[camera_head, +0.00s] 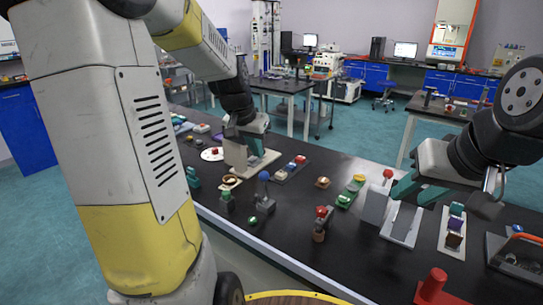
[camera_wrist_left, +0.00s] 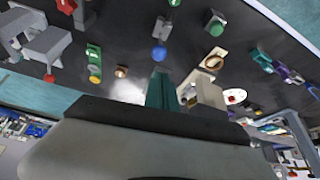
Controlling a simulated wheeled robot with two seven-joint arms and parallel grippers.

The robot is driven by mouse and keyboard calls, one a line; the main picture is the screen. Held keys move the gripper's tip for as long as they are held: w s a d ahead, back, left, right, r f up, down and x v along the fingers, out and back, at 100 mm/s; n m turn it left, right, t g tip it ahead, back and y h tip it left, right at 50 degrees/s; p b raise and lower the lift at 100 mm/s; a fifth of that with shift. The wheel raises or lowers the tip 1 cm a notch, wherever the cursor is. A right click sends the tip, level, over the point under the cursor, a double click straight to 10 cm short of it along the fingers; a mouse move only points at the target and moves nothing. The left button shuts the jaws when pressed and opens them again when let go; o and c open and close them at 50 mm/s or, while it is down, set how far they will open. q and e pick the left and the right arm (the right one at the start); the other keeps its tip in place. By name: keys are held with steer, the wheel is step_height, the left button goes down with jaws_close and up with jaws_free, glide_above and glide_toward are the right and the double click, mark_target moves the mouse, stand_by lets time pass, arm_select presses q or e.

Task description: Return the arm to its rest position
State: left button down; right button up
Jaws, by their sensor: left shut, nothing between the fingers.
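My left arm comes in from the upper left in the head view and ends above the black bench (camera_head: 330,240). My left gripper (camera_head: 230,122) is shut with nothing in it, close by a beige stand (camera_head: 236,158); I cannot tell if they touch. In the left wrist view its teal fingers (camera_wrist_left: 160,88) are together over the bench. My right gripper (camera_head: 420,190) has its two teal fingers apart, close above a grey and white device (camera_head: 375,203) at the right.
A blue-topped lever (camera_head: 263,177), a red-topped block (camera_head: 321,222) and a green button (camera_head: 252,221) stand near the left gripper. A white disc with a red centre (camera_head: 213,154) lies further left. A red knob (camera_head: 434,284) is at the front.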

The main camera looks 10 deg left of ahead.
arm_select(q)
steer(key=shift+r, duration=0.3)
steer(key=shift+d, duration=0.1)
